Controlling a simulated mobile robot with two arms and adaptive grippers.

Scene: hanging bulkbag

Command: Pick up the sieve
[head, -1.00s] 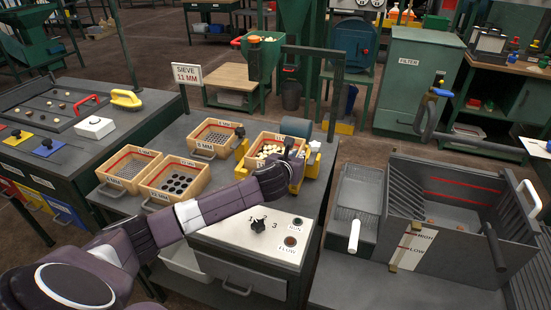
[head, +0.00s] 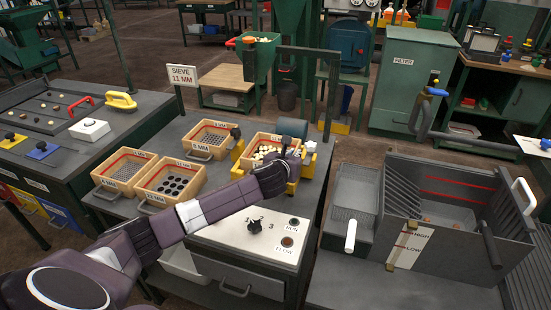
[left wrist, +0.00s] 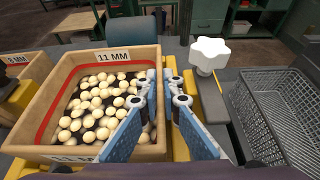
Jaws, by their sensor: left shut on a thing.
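The sieve is a wooden-walled box (head: 257,153) full of pale round pieces, seated in a yellow frame at the middle of the bench. In the left wrist view the sieve (left wrist: 120,153) carries an 11 MM label and a red stripe inside. My left gripper (head: 284,154) is at the sieve's right side. In the left wrist view its blue-grey fingers (left wrist: 166,88) are shut on the right wall; the exact contact is partly hidden by the fingers. The sieve looks level, and I cannot tell whether it is lifted. My right gripper is not in view.
Other sieves stand left of and behind it: one with large holes (head: 171,180), one beside it (head: 124,172), one behind (head: 212,137). A sign (head: 183,76) reads SIEVE 11 MM. A white knob (left wrist: 208,55) and a wire basket (left wrist: 275,115) are right of my gripper.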

